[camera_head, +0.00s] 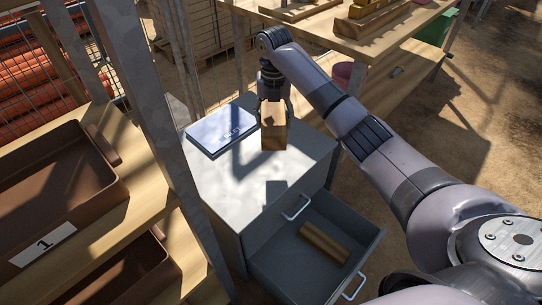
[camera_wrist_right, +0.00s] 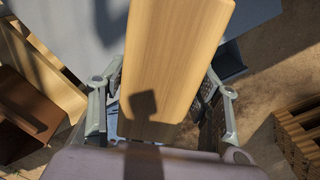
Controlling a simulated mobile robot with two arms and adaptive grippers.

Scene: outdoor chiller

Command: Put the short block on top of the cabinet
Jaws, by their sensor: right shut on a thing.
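The short block (camera_head: 273,137) is a light wooden block, held upright over the cabinet. My right gripper (camera_head: 273,98) is shut on its upper part. The right wrist view shows the block (camera_wrist_right: 178,55) between the two fingers of the gripper (camera_wrist_right: 165,112). The cabinet (camera_head: 235,193) is grey with a pale top. The block's shadow falls on that top apart from the block, so it appears to be held above the surface. The cabinet's drawer (camera_head: 290,262) is pulled open, and a longer wooden block (camera_head: 324,243) lies inside. My left gripper is not in view.
A flat blue-grey case (camera_head: 222,132) lies on the cabinet top, left of the held block. A metal post (camera_head: 150,120) and a shelf with brown bins (camera_head: 60,190) stand at the left. A wooden table (camera_head: 350,42) stands behind. The cabinet top's front part is clear.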

